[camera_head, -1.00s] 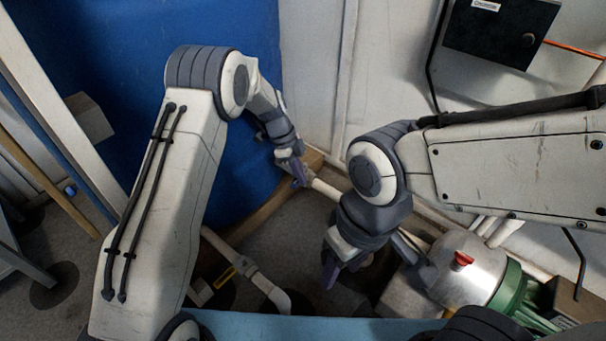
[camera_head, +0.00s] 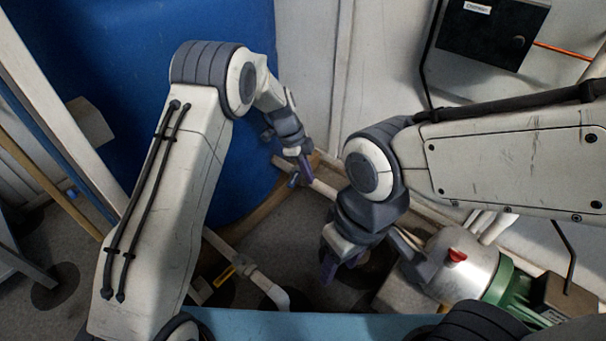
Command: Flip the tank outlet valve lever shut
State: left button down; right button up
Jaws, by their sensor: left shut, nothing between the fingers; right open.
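The big blue tank (camera_head: 120,70) stands at the back left, with a pale pipe (camera_head: 324,189) running low along the wall to its right. A small bluish piece (camera_head: 293,181) sits by this pipe and looks like a valve lever, but its angle is hard to tell. My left gripper (camera_head: 307,176) is shut and empty, with its dark fingertips right beside this piece. I cannot tell whether they touch. My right gripper (camera_head: 328,272) is open and empty, pointing down over the dark floor, well apart from the piece.
A yellow handle (camera_head: 227,273) shows by another pale pipe (camera_head: 262,281) at the lower left. A metal pump (camera_head: 474,268) with a red knob (camera_head: 457,255) and a green motor (camera_head: 512,290) stands at the lower right. A black box (camera_head: 490,35) hangs on the wall.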

pick_arm(q)
jog(key=p+v, duration=0.3)
jog(key=v, duration=0.5)
pick_arm(e)
notch_tip(320, 180, up, 4)
jog(key=shift+r, duration=0.2)
pick_arm(q)
jog(key=s+d+r+n+y+p, duration=0.1)
jog(key=s+d+r+n+p, duration=0.15)
jog(key=s+r, duration=0.6)
jog(key=s+d+r+n+p, duration=0.2)
jog(key=s+r+n+p, duration=0.15)
jog(key=s+r, duration=0.5)
jog(key=s+a+r+n+t+y+p, duration=0.1)
jog(key=s+a+r+n+p, duration=0.2)
jog(key=s, duration=0.6)
jog(key=s+a+r+n+y+p, duration=0.1)
jog(key=s+a+r+n+p, duration=0.15)
jog(key=s+r+n, duration=0.45)
notch_tip(320, 180, up, 34)
jog(key=s+m+p, duration=0.2)
jog(key=p, duration=3.4)
jog(key=shift+a+r, duration=0.2)
jog(key=shift+a, duration=0.2)
pick_arm(e)
notch_tip(320, 180, up, 47)
jog(key=shift+r, duration=0.2)
